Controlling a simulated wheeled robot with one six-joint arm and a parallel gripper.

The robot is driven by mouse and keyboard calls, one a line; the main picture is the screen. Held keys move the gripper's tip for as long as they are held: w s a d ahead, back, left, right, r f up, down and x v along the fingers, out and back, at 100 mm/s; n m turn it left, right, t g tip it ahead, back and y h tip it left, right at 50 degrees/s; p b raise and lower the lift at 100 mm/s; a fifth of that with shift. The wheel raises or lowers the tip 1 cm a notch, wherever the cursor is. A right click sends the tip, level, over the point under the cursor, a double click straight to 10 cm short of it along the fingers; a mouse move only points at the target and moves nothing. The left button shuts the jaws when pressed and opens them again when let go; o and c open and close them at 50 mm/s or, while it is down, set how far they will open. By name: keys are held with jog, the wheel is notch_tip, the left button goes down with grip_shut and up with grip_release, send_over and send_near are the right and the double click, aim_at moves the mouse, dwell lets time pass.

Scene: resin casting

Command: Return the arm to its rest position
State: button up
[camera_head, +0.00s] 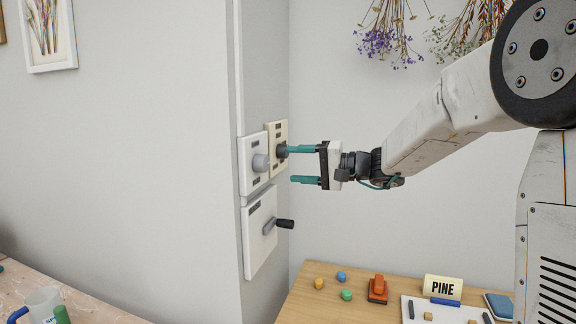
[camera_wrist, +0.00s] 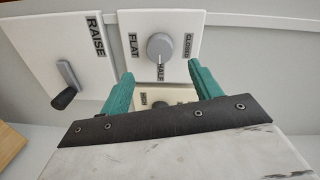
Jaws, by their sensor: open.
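My gripper (camera_head: 291,165) has two teal fingers, spread apart with nothing between them. It points left at the wall panels, at the end of my outstretched arm. The upper fingertip appears very close to the dark knob (camera_head: 281,151) on the cream plate (camera_head: 271,161); I cannot tell whether they touch. In the wrist view my gripper (camera_wrist: 161,76) frames a white plate with a grey knob (camera_wrist: 160,46), labelled FLAT, HALF and CLOSED. The knob's mark is towards HALF. The cream plate (camera_wrist: 163,96) is mostly hidden behind the gripper there.
A lower plate (camera_head: 259,236) carries a dark-handled lever (camera_head: 284,224); the wrist view shows its RAISE label (camera_wrist: 95,35). Dried flowers (camera_head: 388,35) hang above. The wooden table (camera_head: 300,308) below holds several small knobs, an orange block (camera_head: 377,287) and a PINE sign (camera_head: 443,287).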

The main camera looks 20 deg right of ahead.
dwell(0.3)
jog(key=s+a+f+g+h, duration=0.1)
jog(key=s+f+g+h, duration=0.25)
jog(key=s+f, duration=0.45)
jog(key=s+a+f+g+h, duration=0.15)
jog(key=s+f+g, duration=0.3)
jog(key=s, duration=0.85)
jog(key=s+d+n+h, duration=0.2)
jog(key=s+d+h, duration=0.1)
jog(key=s, duration=0.6)
jog(key=s+d+f+n+h, duration=0.1)
jog(key=s+d+h, duration=0.3)
jog(key=s, duration=0.6)
jog(key=shift+s+d+f+n+h, duration=0.3)
jog(key=shift+n+h, duration=0.3)
jog(key=shift+h, duration=0.6)
jog(key=shift+g, duration=0.3)
